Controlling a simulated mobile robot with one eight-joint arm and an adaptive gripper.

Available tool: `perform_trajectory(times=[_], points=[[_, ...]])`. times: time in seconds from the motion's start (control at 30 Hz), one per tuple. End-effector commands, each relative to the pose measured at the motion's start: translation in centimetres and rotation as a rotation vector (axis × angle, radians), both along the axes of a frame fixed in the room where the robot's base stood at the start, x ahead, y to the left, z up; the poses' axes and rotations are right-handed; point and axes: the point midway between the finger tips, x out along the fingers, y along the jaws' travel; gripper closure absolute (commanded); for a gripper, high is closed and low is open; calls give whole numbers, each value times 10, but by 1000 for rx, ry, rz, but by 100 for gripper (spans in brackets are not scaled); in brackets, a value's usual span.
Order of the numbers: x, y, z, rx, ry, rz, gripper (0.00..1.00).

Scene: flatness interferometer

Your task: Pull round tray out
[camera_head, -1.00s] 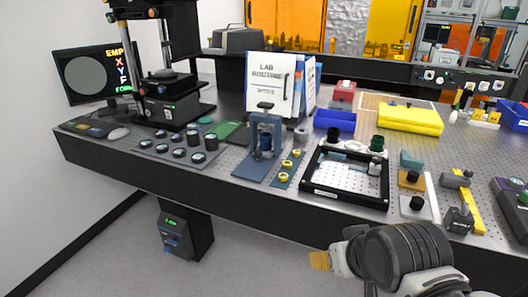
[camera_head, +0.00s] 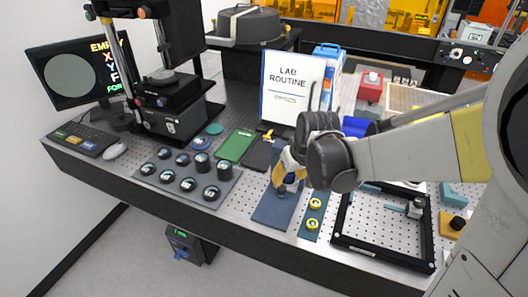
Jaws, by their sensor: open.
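The likely round tray (camera_head: 162,76) is a small dark disc on the stage of the tall black instrument (camera_head: 170,118) at the left. My gripper (camera_head: 287,178) hangs over the blue base plate (camera_head: 280,210) in the middle of the bench, to the right of and apart from the instrument. Its fingers are small and partly hidden by the wrist; it is open, with nothing seen held. My arm reaches in from the right and hides most of the blue fixture on that plate.
A mat of several dark round pieces (camera_head: 187,180), a green plate (camera_head: 236,145) and a dark plate (camera_head: 257,155) lie between gripper and instrument. A black frame (camera_head: 385,252) is at right. The monitor (camera_head: 80,72) reads EMPTY.

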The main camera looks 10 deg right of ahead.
Motion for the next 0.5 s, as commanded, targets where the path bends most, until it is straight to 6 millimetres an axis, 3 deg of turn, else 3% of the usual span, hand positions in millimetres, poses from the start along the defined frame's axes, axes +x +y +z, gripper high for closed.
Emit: perform_trajectory(times=[0.3, 0.5], points=[[24, 4, -62, 1, -1, -1, 52], [33, 5, -82, 1, -1, -1, 52]])
